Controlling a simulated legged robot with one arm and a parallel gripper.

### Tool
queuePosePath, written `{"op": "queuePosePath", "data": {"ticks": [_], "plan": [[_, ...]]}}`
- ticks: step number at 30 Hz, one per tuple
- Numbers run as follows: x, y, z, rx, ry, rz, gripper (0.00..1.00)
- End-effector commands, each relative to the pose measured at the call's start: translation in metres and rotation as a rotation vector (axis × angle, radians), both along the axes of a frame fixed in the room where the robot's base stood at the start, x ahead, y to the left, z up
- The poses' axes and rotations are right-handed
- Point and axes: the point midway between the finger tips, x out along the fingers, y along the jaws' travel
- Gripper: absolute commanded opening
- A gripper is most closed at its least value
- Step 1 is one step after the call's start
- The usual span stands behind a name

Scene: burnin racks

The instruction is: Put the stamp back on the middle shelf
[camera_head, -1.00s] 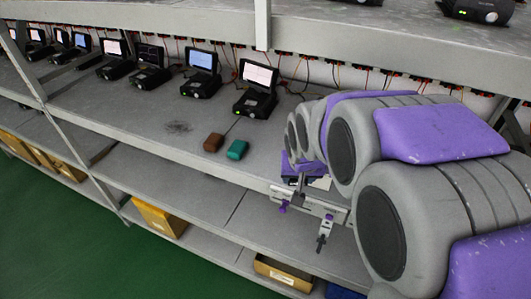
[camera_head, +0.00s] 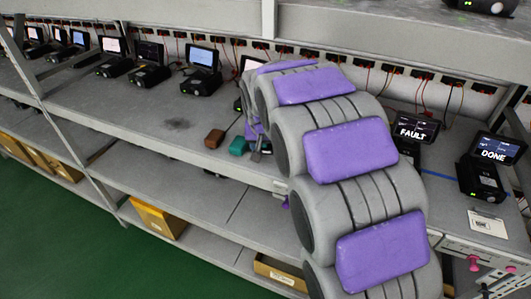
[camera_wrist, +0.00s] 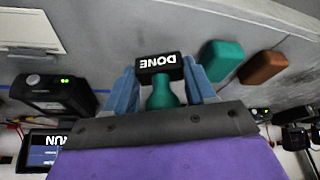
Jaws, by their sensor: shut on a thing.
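My gripper (camera_wrist: 163,85) is shut on the stamp (camera_wrist: 162,98), which has a teal handle and a black block lettered DONE. In the head view, my gripper (camera_head: 257,146) is small and partly hidden by my arm, just right of a teal block (camera_head: 238,146). The middle shelf (camera_head: 150,105) is the grey shelf carrying the devices. The wrist view shows the stamp over or close to its grey surface; I cannot tell whether it touches.
A brown block (camera_head: 214,139) lies left of the teal block. Several black devices with screens, such as this one (camera_head: 202,72), line the back; one reads FAULT (camera_head: 415,128), another DONE (camera_head: 490,155). Bare shelf lies left of the blocks. Yellow boxes (camera_head: 158,217) stand below.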

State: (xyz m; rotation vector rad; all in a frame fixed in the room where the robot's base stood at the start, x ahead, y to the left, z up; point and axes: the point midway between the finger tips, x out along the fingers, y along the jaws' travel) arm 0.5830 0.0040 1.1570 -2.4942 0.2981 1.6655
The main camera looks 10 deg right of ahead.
Motion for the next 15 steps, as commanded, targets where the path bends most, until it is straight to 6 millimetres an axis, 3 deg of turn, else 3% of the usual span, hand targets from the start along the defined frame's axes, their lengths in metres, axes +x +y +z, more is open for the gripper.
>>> {"op": "queuePosePath", "data": {"ticks": [6,15], "plan": [[0.0,-0.004,-0.029,0.003,0.003,-0.001,0.35],[0.0,-0.005,-0.03,0.004,0.001,-0.001,0.35]]}}
